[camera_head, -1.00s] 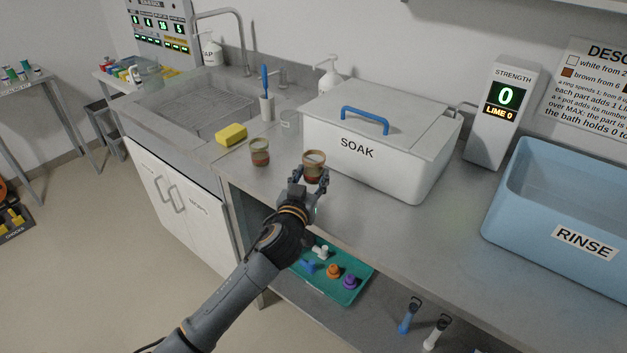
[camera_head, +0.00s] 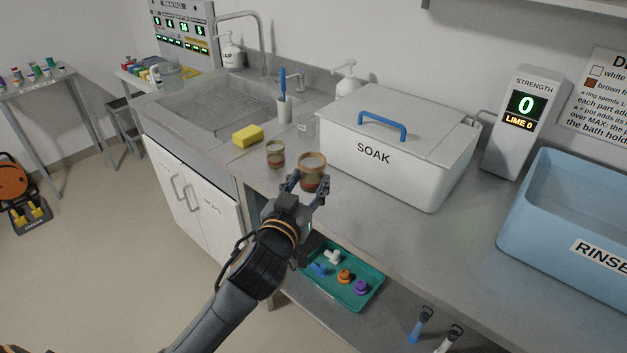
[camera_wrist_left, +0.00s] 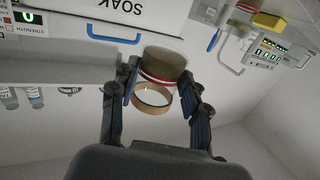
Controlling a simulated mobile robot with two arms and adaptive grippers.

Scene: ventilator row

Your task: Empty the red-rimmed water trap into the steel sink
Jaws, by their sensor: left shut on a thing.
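My left gripper (camera_head: 308,188) is shut on a small cup-shaped water trap (camera_head: 312,168) with a tan-brown rim and reddish lower part. The trap is upright, over the counter in front of the SOAK box. In the left wrist view the trap (camera_wrist_left: 163,65) sits between the fingers, with a red band and tan ring. A second, similar trap (camera_head: 275,155) stands on the counter to its left, with a paler rim. The steel sink (camera_head: 176,120) is at the left, with a mesh bottom. My right gripper is not in view.
A yellow sponge (camera_head: 248,135) lies by the sink's right edge. A brush holder (camera_head: 284,110) and soap pump (camera_head: 347,82) stand behind. The SOAK box (camera_head: 440,165) and RINSE tub (camera_head: 535,215) occupy the right. A teal tray (camera_head: 325,288) sits on the shelf below.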

